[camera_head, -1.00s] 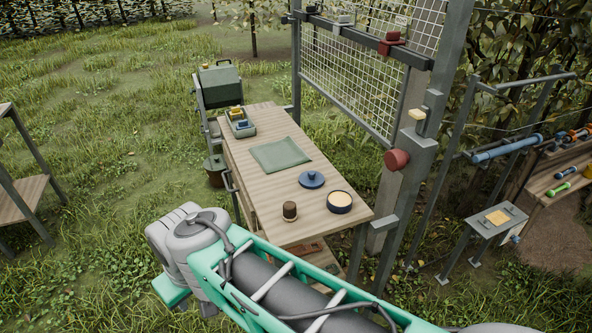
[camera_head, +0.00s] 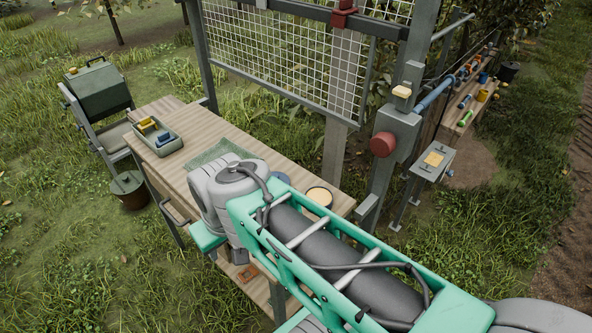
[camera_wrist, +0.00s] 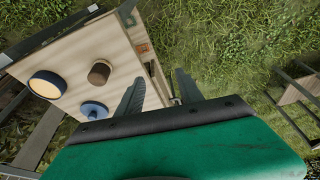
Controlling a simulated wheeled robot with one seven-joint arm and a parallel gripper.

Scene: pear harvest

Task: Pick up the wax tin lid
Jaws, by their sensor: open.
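The wax tin lid (camera_wrist: 93,109), a blue disc with a knob, lies on the wooden bench in the wrist view, left of my fingers. In the head view only a blue sliver of the lid (camera_head: 281,175) shows past my arm. The round tin with pale wax (camera_wrist: 47,84) lies open near it and also shows in the head view (camera_head: 319,197). A brown cylinder (camera_wrist: 99,72) stands beside them. My gripper (camera_wrist: 159,92) is open with nothing between its fingers. The left finger is nearest the lid but appears apart from it. My arm hides the gripper in the head view.
The bench (camera_head: 199,140) carries a green cloth (camera_head: 216,153) and a grey tray (camera_head: 158,139) with yellow and blue items. A mesh panel (camera_head: 290,70) and a post with a red knob (camera_head: 383,144) stand along its far side. A bucket (camera_head: 130,190) stands at left.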

